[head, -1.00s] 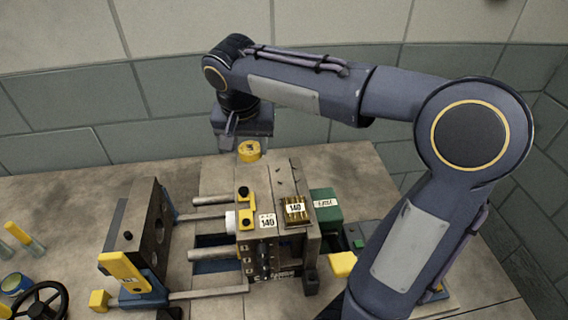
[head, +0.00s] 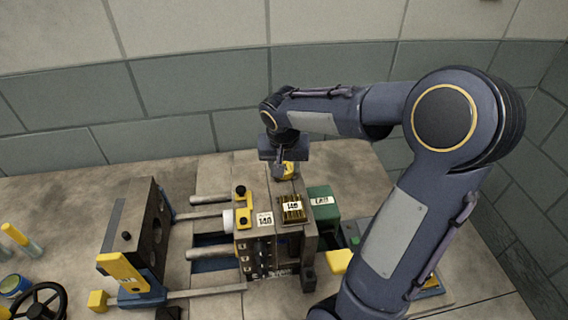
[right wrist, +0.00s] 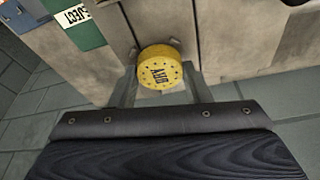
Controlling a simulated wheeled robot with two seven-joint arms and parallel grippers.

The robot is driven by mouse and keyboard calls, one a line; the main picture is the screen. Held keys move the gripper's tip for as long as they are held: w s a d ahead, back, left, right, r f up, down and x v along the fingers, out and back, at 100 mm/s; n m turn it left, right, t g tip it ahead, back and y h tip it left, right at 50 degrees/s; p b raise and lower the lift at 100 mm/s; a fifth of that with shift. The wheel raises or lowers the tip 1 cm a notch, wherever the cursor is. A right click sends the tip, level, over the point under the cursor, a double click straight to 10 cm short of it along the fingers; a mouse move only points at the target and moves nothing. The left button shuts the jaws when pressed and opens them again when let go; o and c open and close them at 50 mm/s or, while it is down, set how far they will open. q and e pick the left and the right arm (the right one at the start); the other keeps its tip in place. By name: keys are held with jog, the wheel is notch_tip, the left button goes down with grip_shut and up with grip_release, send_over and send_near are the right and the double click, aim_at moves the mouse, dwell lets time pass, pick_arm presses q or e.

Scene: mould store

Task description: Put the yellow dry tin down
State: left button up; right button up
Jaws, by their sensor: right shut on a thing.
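The yellow dry tin (head: 288,171) shows behind the mould block in the head view, close to its top back edge. In the right wrist view the yellow tin (right wrist: 160,67) has its round lid with dark lettering facing the camera. My right gripper (head: 284,168) is shut on the tin, with one pale finger on each side of it; the fingers also show in the right wrist view (right wrist: 162,88). I cannot tell whether the tin's underside touches anything. My left gripper is not in view.
The mould block (head: 260,240) labelled 140 stands mid-table, with a brass-coloured piece (head: 293,209) on top. A green box (head: 325,208) stands at its right. A dark upright plate (head: 143,230) and guide rods are at the left. The bench (head: 350,165) is bare at the back right.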

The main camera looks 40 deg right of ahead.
jog(key=shift+f, duration=0.15)
jog(key=o, duration=1)
jog(key=shift+r, duration=0.55)
jog(key=v, duration=1.1)
jog(key=s+a+f+n+t+y, duration=0.1)
jog(key=s+a+f+n+y, duration=0.1)
jog(key=s+a, duration=0.2)
jog(key=s+a+f+n+t+y, duration=0.1)
jog(key=s+a+f+n+y, duration=0.1)
jog(key=s, duration=0.4)
jog(key=s+a+f+n+t+y, duration=0.1)
jog(key=s+a+f+n, duration=0.1)
jog(key=s+a+f, duration=0.2)
jog(key=shift+s+a+y, duration=0.4)
jog(key=shift+s+a, duration=0.65)
jog(key=shift+a, duration=0.3)
